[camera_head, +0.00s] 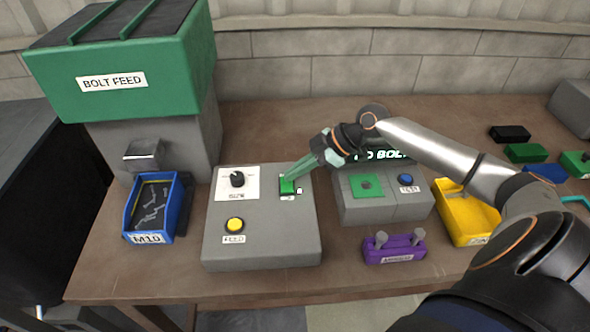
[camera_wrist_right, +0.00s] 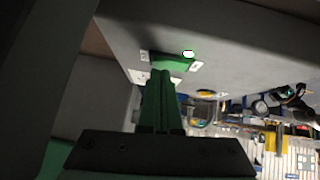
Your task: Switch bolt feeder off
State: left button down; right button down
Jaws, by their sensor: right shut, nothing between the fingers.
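The bolt feeder is a green hopper (camera_head: 120,62) labelled BOLT FEED, on a grey body at the back left. In front of it is a grey control box (camera_head: 262,248) with a black knob (camera_head: 237,179), a yellow FEED button (camera_head: 235,225) and a green switch (camera_head: 287,187). A small white light (camera_head: 299,190) shows beside the switch. My right gripper (camera_head: 289,177) is shut and empty, its green fingertips at the switch. In the right wrist view the fingers (camera_wrist_right: 160,82) reach the green switch (camera_wrist_right: 176,63); contact cannot be told. The left gripper is not in view.
A blue M10 bin (camera_head: 131,222) with bolts stands left of the box. A second grey panel (camera_head: 385,207) with a green pad and a blue TEST button is on the right. A purple holder (camera_head: 394,250) and a yellow bin (camera_head: 470,228) stand near the front right.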

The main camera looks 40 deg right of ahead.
jog(key=shift+w+f, duration=0.1)
jog(key=shift+f, duration=0.25)
dwell(0.3)
jog(key=shift+s+a+r+p, duration=0.2)
jog(key=shift+s+a+p, duration=0.2)
jog(key=shift+s+p, duration=0.3)
jog(key=shift+r, duration=0.1)
